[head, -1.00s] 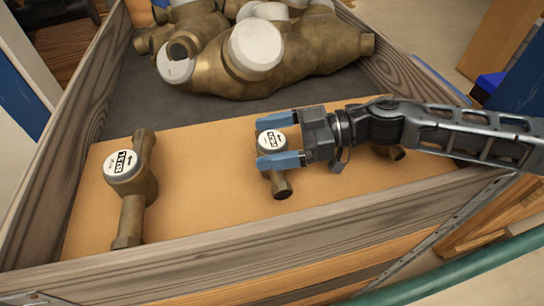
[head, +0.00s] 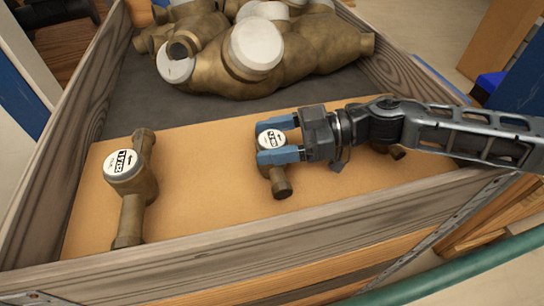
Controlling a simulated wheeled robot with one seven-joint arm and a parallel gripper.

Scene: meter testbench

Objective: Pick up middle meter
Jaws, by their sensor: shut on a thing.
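The middle meter (head: 271,140) is a small brass body with a round white face and a pipe end pointing to the front. It stands on the orange-tan board in the crate. My gripper (head: 277,140) comes in from the right, its two blue fingers shut on the meter, one on the far side of the face and one on the near side. The left meter (head: 126,180) is brass with a white face and lies on the board, apart from my gripper. A third meter (head: 397,152) is mostly hidden under my arm at the right.
The wooden crate (head: 190,256) has raised walls around the board. Several larger brass meters with white caps (head: 255,45) are piled at the back on a dark floor. Bare board (head: 205,195) lies between the left and middle meters. A green pipe (head: 450,268) runs at the front right.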

